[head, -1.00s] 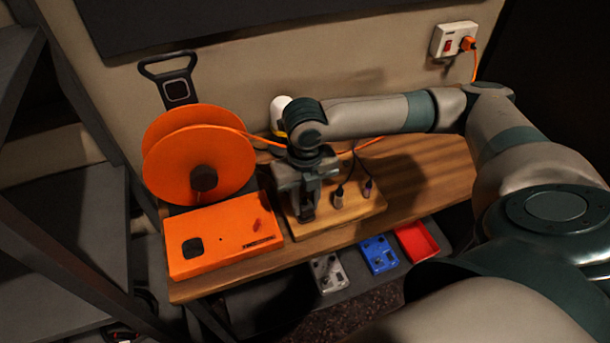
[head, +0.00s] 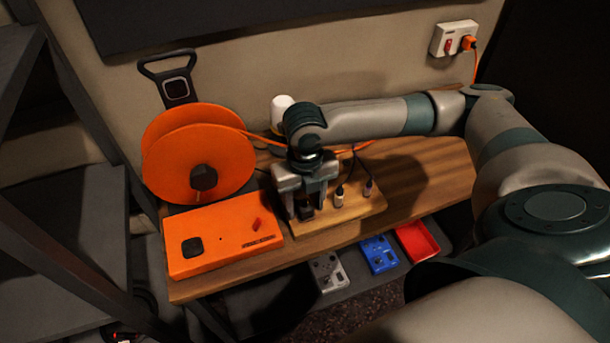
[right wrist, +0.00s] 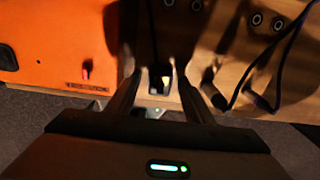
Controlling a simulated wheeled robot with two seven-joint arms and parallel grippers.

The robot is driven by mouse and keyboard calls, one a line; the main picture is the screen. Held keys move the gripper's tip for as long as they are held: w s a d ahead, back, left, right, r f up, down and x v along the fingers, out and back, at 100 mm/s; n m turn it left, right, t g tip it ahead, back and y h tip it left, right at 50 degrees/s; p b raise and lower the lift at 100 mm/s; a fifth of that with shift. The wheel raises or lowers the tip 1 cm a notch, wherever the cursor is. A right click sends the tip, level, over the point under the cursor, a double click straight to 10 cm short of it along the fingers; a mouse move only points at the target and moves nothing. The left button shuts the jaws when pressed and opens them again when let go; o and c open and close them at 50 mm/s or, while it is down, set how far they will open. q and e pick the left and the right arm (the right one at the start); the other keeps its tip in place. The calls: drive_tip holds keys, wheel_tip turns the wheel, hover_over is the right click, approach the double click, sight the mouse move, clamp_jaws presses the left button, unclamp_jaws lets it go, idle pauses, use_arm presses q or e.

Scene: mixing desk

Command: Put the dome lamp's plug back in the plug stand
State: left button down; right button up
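The plug stand (head: 352,211) is a wooden board on the desk, with sockets that show as pairs of holes in the right wrist view. My right gripper (head: 305,207) is over its left part, pointing down, with its fingers spread. A dark plug (right wrist: 160,80) with a pale patch is between the fingers, with gaps on both sides. I cannot tell how fully it is seated. Two other plugs with dark cables, one (head: 339,197) and another (head: 367,188), stand on the board to the right. The white dome lamp (head: 284,103) is partly hidden behind my right arm. My left gripper is not in view.
An orange box (head: 222,240) and a large orange reel (head: 205,155) are left of the stand. The desk right of the stand (head: 430,170) is clear. A wall socket (head: 443,40) is at the upper right.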

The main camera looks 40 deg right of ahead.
drive_tip(key=shift+r, duration=0.1)
wheel_tip(320, 180, up, 17)
drive_tip(key=b, duration=0.2)
drive_tip(key=shift+r, duration=0.15)
idle(0.5)
drive_tip(key=shift+s, duration=0.1)
idle(0.5)
